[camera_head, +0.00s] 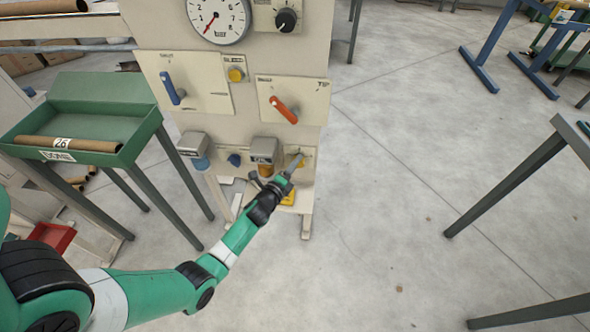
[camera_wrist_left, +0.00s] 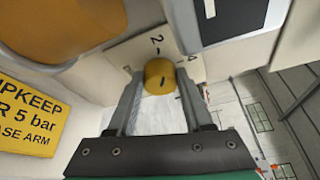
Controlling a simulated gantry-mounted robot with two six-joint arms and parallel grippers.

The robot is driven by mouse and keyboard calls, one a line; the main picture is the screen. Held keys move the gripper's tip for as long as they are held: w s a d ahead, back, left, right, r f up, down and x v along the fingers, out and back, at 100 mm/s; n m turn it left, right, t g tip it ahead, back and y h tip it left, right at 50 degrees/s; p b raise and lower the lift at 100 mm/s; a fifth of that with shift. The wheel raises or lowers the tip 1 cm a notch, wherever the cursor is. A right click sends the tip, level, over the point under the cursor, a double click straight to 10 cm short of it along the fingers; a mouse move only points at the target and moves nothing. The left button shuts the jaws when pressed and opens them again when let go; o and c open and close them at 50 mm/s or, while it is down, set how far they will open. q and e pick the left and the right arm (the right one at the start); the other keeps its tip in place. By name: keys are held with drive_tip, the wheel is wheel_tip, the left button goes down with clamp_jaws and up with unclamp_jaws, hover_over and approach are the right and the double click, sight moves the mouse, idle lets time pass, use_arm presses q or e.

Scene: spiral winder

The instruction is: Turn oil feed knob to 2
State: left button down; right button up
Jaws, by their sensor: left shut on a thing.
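In the left wrist view a small round yellow knob (camera_wrist_left: 159,77) stands on a pale plate (camera_wrist_left: 125,55) between my left gripper's two fingers. My left gripper (camera_wrist_left: 160,100) is shut on this knob, one finger on each side. A short dark mark shows on the knob's face. A printed "2" is on the plate just above it; other marks around it are too small or cut off to read. In the head view my left gripper (camera_head: 296,163) reaches the lower right of the machine panel, and its fingers mostly hide the knob. My right gripper is not in view.
An amber bowl (camera_head: 264,165) sits just left of my gripper. Above are a red lever (camera_head: 284,110), a blue lever (camera_head: 170,88), a black knob (camera_head: 286,20) and a gauge (camera_head: 218,16). A green tray stand (camera_head: 100,105) stands left.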

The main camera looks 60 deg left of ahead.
use_arm(q)
drive_tip(key=n+t+b, duration=0.1)
drive_tip(key=n+b, duration=0.1)
drive_tip(key=shift+f+b, duration=0.2)
drive_tip(key=shift+b, duration=0.15)
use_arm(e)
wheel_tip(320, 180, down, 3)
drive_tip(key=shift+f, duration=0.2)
use_arm(q)
drive_tip(key=shift+n, duration=0.3)
drive_tip(key=shift+r, duration=0.1)
drive_tip(key=shift+c, duration=1.5)
unclamp_jaws()
drive_tip(key=p+v, duration=0.1)
drive_tip(key=v, duration=1)
drive_tip(key=shift+s+d+p, duration=0.2)
drive_tip(key=shift+s+p, duration=0.05)
drive_tip(key=shift+p, duration=0.15)
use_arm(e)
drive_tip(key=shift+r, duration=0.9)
